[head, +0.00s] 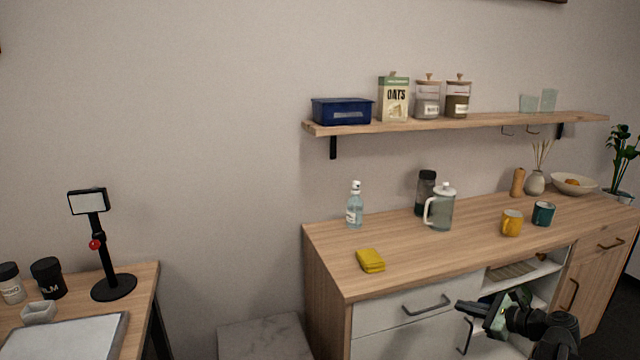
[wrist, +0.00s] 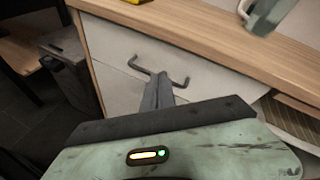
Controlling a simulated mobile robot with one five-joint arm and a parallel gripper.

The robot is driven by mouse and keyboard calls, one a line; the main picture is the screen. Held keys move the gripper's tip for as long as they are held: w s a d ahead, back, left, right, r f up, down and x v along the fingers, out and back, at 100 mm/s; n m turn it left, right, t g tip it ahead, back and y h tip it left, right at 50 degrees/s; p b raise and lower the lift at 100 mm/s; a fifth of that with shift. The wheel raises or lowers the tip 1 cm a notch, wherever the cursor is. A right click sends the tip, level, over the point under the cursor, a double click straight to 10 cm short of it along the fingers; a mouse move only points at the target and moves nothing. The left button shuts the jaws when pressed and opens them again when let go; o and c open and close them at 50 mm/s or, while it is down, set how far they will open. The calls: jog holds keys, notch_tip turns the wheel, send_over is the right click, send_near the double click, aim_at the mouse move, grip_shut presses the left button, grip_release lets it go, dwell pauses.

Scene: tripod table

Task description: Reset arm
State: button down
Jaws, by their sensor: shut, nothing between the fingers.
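My gripper (head: 468,306) is at the lower right of the head view, in front of the wooden-topped cabinet (head: 440,262). In the wrist view my gripper (wrist: 160,78) has its narrow fingers together with nothing between them. The fingertips overlap the dark handle (wrist: 182,82) of a white drawer in that view. I cannot tell whether they touch it. Part of my arm shows at the bottom right of the head view.
A wall shelf (head: 470,123) holds jars above. A side table (head: 145,285) with a black stand (head: 97,245) is at the left.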

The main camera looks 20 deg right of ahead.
jog(key=w+a+f+n+g, duration=0.25)
jog(key=a+f+n, duration=0.2)
jog(key=a, duration=0.45)
jog(key=w+a+f+n+g+y, duration=0.1)
jog(key=w+a+f+n+g, duration=0.15)
jog(key=a+n, duration=0.4)
jog(key=w+a+f+n+g, duration=0.1)
jog(key=a+f+n+g, duration=0.25)
jog(key=a, duration=0.75)
jog(key=s+a+f+n+g+h, duration=0.2)
jog(key=a+n+h, duration=0.1)
jog(key=a+n, duration=0.4)
jog(key=s+a+f+n+g+h, duration=0.25)
jog(key=a+n, duration=0.35)
jog(key=a, duration=0.3)
notch_tip(320, 180, up, 20)
jog(key=p, duration=2)
jog(key=shift+w+d+f, duration=0.15)
jog(key=shift+w, duration=0.1)
jog(key=shift+f+m, duration=0.1)
jog(key=shift+m, duration=0.15)
